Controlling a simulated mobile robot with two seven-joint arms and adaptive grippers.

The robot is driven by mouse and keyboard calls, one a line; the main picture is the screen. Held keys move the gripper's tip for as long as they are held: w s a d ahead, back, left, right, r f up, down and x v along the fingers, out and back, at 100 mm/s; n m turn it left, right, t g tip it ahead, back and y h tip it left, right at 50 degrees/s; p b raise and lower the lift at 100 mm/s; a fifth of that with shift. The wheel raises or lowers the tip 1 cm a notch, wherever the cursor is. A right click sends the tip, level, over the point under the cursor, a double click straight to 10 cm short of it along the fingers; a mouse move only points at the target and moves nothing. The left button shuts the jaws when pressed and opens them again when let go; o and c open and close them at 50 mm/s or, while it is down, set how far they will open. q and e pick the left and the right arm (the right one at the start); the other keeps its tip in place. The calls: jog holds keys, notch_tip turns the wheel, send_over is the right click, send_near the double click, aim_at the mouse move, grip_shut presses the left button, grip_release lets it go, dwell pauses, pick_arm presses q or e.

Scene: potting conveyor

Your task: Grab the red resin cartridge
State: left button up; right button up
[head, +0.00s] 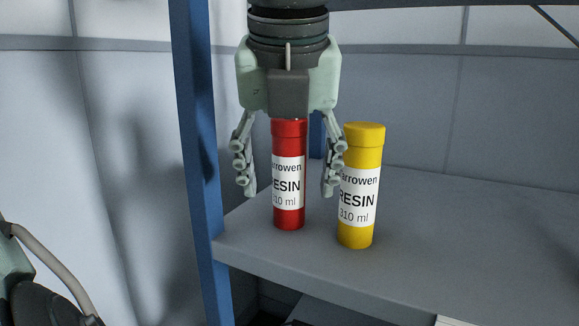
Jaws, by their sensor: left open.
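The red resin cartridge (289,215) stands upright on a grey shelf, with a white label reading "RESIN 310 ml". My left gripper (288,190) comes down from above and is open. One finger is on each side of the red cartridge in the picture, with a visible gap on both sides. The top of the cartridge reaches up to just under the palm; I cannot tell whether they touch. My right gripper is not in view.
A yellow resin cartridge (357,232) stands upright close to the right of the red one, and the gripper's right finger overlaps its left edge in the picture. A blue post (196,150) rises at the left of the shelf (440,240). The shelf's right part is clear.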

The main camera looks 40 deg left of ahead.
aim_at(289, 159)
pick_arm(q)
jog(key=w+a, duration=0.2)
jog(key=w+a+p, duration=0.1)
jog(key=w+a, duration=0.1)
jog(key=w+a+f+p, duration=0.1)
jog(key=w+a, duration=0.1)
jog(key=shift+w+a, duration=0.1)
jog(key=shift+w, duration=0.1)
jog(key=shift+f, duration=0.1)
jog(key=c, duration=1.4)
grip_shut()
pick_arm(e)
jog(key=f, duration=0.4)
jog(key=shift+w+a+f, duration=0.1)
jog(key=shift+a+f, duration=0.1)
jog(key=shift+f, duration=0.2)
